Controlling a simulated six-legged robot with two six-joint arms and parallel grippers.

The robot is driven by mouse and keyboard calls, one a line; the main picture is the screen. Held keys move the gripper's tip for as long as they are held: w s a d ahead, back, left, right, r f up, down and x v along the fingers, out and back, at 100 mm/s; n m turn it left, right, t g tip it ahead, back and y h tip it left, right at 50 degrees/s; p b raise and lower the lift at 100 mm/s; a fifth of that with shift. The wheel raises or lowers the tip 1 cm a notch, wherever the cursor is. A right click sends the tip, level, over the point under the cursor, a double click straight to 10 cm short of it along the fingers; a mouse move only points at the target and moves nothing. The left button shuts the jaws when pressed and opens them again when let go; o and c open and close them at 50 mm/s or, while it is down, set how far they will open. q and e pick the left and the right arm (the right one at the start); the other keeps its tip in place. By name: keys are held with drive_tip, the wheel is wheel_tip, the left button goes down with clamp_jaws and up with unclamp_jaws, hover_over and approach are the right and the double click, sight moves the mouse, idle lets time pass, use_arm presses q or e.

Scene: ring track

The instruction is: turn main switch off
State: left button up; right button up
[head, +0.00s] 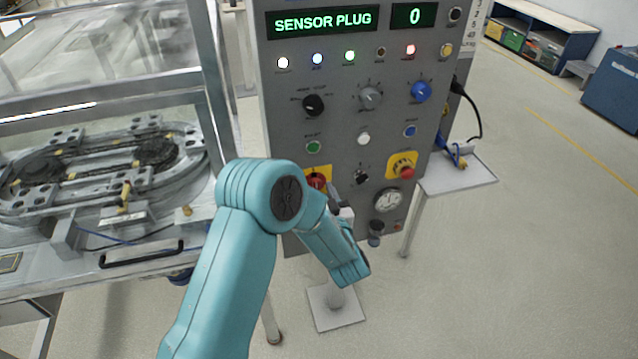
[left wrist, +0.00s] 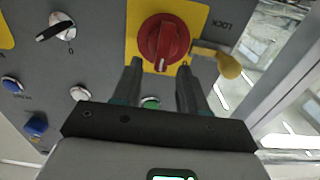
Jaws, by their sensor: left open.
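The main switch is a red rotary knob (left wrist: 163,40) on a yellow plate in the left wrist view. A white mark shows on its lower side there. In the head view the red knob (head: 316,180) is partly hidden behind my teal left arm. My left gripper (left wrist: 160,69) is open, with its two dark fingers pointing at the knob. The fingertips are at the knob's lower edge in the picture, one to each side; whether they touch it I cannot tell. In the head view the gripper (head: 334,195) shows small beside the switch. My right gripper is not in view.
The grey panel (head: 335,125) also carries lamps, several knobs, a red emergency button (head: 406,171) on yellow and a gauge (head: 389,201). Its display (head: 322,22) reads SENSOR PLUG. A yellow tag (left wrist: 229,66) hangs beside the switch. A glazed ring-track cell (head: 100,170) stands left.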

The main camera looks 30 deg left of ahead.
use_arm(q)
drive_tip(key=shift+w+a, duration=0.35)
drive_tip(key=shift+a, duration=0.1)
drive_tip(key=shift+a+r, duration=0.15)
drive_tip(key=shift+a, duration=0.1)
drive_tip(key=shift+w, duration=0.2)
clamp_jaws()
